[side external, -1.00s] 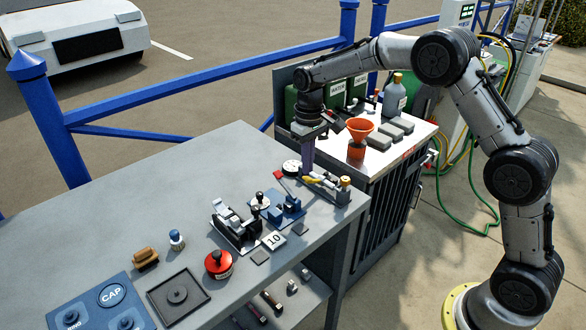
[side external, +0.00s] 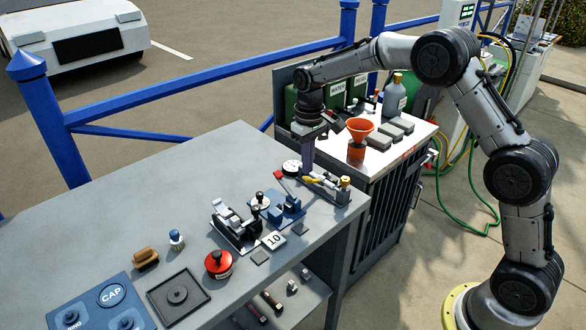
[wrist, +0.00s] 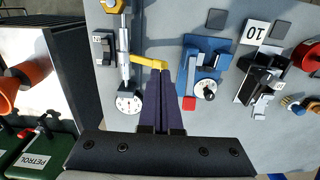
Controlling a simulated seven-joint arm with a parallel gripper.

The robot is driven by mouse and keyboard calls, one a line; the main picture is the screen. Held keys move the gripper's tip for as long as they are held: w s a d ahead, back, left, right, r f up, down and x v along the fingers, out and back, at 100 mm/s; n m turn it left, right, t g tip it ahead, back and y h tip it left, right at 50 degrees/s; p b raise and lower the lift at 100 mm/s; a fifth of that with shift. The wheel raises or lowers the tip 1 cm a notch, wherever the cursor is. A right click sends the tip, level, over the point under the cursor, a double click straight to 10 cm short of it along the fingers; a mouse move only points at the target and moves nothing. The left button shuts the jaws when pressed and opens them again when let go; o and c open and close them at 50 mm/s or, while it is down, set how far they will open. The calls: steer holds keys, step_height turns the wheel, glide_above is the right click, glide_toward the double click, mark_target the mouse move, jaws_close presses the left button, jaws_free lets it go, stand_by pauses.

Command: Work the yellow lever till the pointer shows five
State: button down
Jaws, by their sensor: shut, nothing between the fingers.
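The yellow lever (wrist: 148,62) sticks out sideways from a slim metal fixture (wrist: 125,45) in the wrist view. It also shows in the side view (side external: 313,181), partly hidden by my gripper. A round white dial (wrist: 129,103) lies at the fixture's end; it also shows in the side view (side external: 291,167). Its marks and pointer are too small to read. My gripper (wrist: 160,72) has its purple fingers together and empty, with the tips right by the lever's free end. I cannot tell whether they touch it. In the side view my gripper (side external: 309,174) points down over the fixture.
A blue fixture with a red-ended lever (side external: 285,205) stands close beside my gripper. A black and silver clamp (side external: 235,225), a "10" plate (side external: 273,240) and a red knob (side external: 218,263) lie farther along the grey bench (side external: 150,225). An orange funnel (side external: 360,130) stands on the neighbouring cabinet.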

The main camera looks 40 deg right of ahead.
mark_target(308, 177)
steer(key=shift+f, duration=0.1)
steer(key=shift+f, duration=2.2)
steer(key=shift+r, duration=3.3)
steer(key=shift+r, duration=0.1)
step_height(308, 177, up, 4)
steer(key=shift+f, duration=3.15)
steer(key=shift+f, duration=2.3)
steer(key=shift+r, duration=3.4)
